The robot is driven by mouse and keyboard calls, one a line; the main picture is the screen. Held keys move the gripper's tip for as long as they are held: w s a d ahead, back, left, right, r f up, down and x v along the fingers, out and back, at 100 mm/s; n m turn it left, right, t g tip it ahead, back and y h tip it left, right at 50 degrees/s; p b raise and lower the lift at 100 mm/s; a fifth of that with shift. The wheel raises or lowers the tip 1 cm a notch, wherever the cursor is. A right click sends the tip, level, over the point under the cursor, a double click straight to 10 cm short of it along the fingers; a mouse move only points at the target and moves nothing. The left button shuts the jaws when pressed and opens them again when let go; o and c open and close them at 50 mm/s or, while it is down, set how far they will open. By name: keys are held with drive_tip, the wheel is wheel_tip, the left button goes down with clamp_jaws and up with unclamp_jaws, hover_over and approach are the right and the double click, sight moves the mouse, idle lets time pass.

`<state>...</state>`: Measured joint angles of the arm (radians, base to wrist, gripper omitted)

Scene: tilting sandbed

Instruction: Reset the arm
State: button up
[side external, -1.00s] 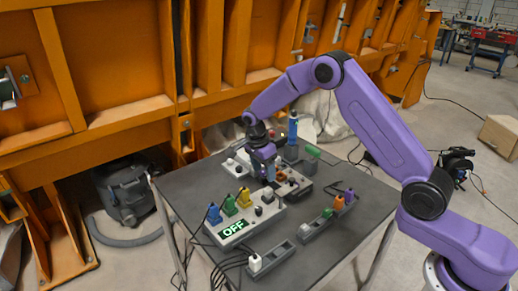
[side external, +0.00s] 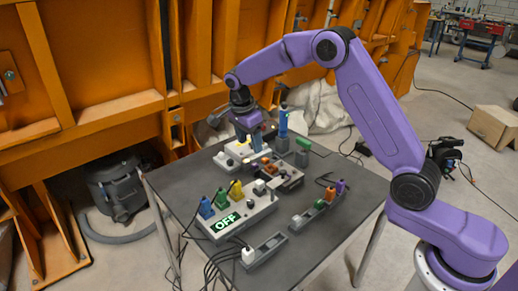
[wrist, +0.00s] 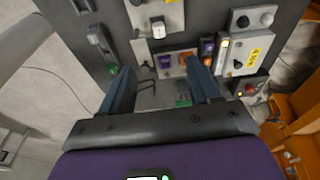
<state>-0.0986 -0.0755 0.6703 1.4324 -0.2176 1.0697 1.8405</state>
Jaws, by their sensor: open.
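My purple arm reaches over the dark table from the right in the side view. My gripper (side external: 256,143) points down above the back part of the table, close over the devices there in the picture. In the wrist view my gripper (wrist: 160,84) has its two blue-grey fingers wide apart, with nothing held between them. The exact height of the fingertips over the devices is hard to tell.
A white panel marked OFF (side external: 226,221) carries blue, green and yellow plugs. A grey rack (side external: 302,219) holds coloured plugs. A tall blue item (side external: 283,121) stands near my gripper. A white box (side external: 227,161) sits at the back left. The table (side external: 174,184) is bare at its left.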

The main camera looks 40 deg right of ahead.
drive_tip(key=s+a+r+n+y, duration=0.1)
drive_tip(key=s+a+r+n, duration=0.2)
drive_tip(key=s+n, duration=0.6)
drive_tip(key=s+a+r+n, duration=0.35)
drive_tip(key=s+n, duration=0.25)
drive_tip(key=s, duration=0.4)
drive_tip(key=s+d+f+n, duration=0.1)
drive_tip(key=s+d+n, duration=0.2)
drive_tip(key=s+n, duration=0.4)
drive_tip(key=s+d+n+y, duration=0.1)
drive_tip(key=s+d+n, duration=0.2)
drive_tip(key=s+n, duration=0.5)
drive_tip(key=s, duration=0.7)
drive_tip(key=shift+s+d+f+y, duration=0.15)
drive_tip(key=shift+d+f+y, duration=0.15)
drive_tip(key=shift+f, duration=0.1)
